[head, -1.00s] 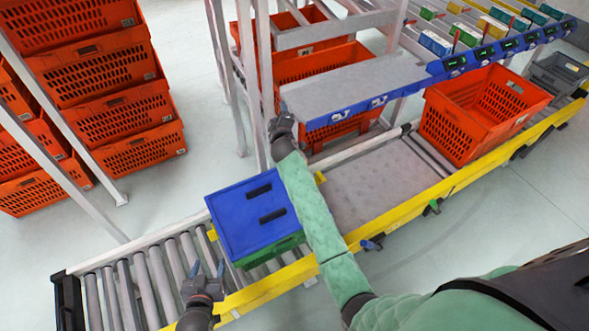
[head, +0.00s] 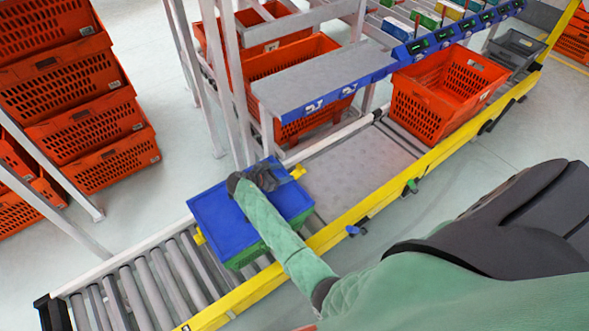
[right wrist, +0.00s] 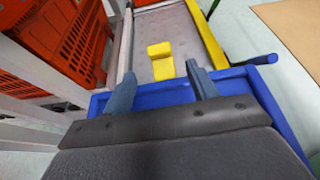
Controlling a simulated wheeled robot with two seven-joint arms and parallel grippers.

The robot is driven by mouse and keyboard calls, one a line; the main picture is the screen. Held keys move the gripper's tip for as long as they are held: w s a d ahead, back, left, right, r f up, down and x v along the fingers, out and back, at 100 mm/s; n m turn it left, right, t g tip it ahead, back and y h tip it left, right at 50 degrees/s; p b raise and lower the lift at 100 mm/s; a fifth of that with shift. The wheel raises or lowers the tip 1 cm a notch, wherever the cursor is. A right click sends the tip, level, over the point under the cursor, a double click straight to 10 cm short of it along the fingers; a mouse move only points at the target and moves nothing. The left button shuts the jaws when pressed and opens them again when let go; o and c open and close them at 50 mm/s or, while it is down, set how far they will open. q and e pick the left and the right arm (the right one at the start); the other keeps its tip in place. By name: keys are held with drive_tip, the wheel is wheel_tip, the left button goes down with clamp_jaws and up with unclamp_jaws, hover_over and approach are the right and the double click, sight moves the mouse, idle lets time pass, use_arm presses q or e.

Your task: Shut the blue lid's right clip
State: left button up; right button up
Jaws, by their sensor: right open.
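The blue lid (head: 215,212) lies on a green tote (head: 243,258) on the roller conveyor. Its yellow right clip (head: 298,172) sticks outward at the lid's right edge, and it also shows in the right wrist view (right wrist: 160,62) beyond the blue rim. A yellow left clip (head: 200,237) shows at the opposite edge. My right gripper (head: 276,177) is low over the right part of the lid, open and empty. In the right wrist view its fingers (right wrist: 160,84) point at the clip, one to each side of its line. My left gripper is out of view.
A grey shelf with a blue front edge (head: 340,95) stands behind the conveyor, right of the tote. A yellow rail (head: 345,222) runs along the conveyor's front. An orange tote (head: 440,95) stands further right. The grey plate (head: 355,165) between is clear.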

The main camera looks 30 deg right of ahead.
sight(298, 168)
drive_tip(key=p+x, duration=0.1)
drive_tip(key=x, duration=0.5)
drive_tip(key=shift+d, duration=0.25)
use_arm(q)
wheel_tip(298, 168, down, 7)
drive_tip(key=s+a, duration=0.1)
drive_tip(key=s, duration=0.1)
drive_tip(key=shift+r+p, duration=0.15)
drive_tip(key=shift+p, duration=0.2)
use_arm(e)
drive_tip(key=shift+d+f, duration=0.35)
drive_tip(key=shift+d, duration=0.2)
drive_tip(key=c, duration=1)
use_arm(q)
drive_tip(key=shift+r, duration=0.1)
